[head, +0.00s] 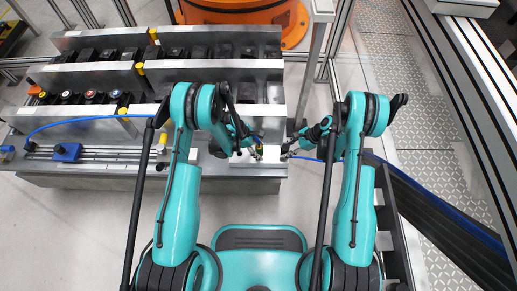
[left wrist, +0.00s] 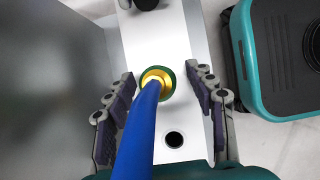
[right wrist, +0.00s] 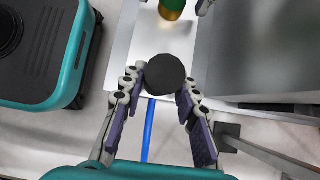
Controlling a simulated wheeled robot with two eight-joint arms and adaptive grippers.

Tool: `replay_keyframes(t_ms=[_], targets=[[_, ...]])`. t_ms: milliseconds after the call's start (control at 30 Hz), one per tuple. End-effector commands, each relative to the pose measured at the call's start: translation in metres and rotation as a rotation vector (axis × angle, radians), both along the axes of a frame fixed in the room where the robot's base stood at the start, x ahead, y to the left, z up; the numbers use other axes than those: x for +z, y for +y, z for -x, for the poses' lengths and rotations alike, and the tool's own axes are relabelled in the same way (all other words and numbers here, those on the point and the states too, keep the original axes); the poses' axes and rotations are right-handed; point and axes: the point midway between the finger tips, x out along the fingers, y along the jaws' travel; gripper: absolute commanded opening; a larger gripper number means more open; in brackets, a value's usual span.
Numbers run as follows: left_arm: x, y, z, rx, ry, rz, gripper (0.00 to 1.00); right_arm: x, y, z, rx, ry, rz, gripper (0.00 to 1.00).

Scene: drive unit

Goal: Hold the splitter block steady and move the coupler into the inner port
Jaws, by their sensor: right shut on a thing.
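The splitter block (left wrist: 185,110) is a pale metal bar with a dark open port (left wrist: 173,139). The coupler (left wrist: 163,78), gold with a green ring and a blue hose, stands upright at the block's face; whether it is seated in a port is hidden. My left gripper (left wrist: 163,88) is open, its fingers on either side of the coupler, apart from it. In the right wrist view, the coupler (right wrist: 172,8) shows at the top edge. My right gripper (right wrist: 162,92) is shut on a round black knob (right wrist: 165,73) at the block's end.
In the head view, a stepped metal bench (head: 90,130) carries rows of dark parts and coloured buttons. A blue hose (head: 90,120) runs across its left side. An orange round base (head: 290,20) stands behind. Patterned floor (head: 405,110) is free at the right.

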Motion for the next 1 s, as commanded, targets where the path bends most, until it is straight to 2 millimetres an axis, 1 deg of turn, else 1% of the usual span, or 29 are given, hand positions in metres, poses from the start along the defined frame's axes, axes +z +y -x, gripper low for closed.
replay_keyframes(t_ms=[200, 267, 333, 467, 600, 733, 900, 1000], targets=[[0.001, 0.001, 0.0, 0.0, 0.0, -0.001, 0.54, 0.0, -0.001, 0.0, 0.0, 0.0, 0.002, 0.0], [0.003, 0.002, 0.0, 0.001, 0.0, 0.0, 0.54, 0.0, -0.001, 0.0, 0.0, 0.0, 0.002, 0.0], [0.01, 0.005, -0.001, 0.002, 0.001, 0.0, 0.54, 0.0, -0.001, 0.0, 0.0, 0.0, 0.001, 0.0], [0.032, 0.016, 0.0, 0.001, 0.0, 0.0, 0.54, 0.0, -0.001, 0.0, 0.0, 0.0, 0.001, 0.0], [0.061, 0.03, 0.0, 0.002, 0.0, 0.0, 0.54, 0.0, 0.0, 0.0, 0.0, 0.0, 0.001, 0.0], [0.084, 0.041, 0.0, 0.002, 0.001, 0.0, 0.54, 0.0, 0.0, 0.0, 0.0, 0.0, 0.001, 0.0], [0.103, 0.05, 0.0, 0.0, 0.0, 0.0, 0.54, 0.0, 0.0, 0.0, 0.0, 0.0, 0.001, 0.0], [0.107, 0.052, 0.0, 0.0, 0.0, 0.0, 0.54, 0.0, 0.0, 0.0, 0.0, 0.0, 0.001, 0.0]])
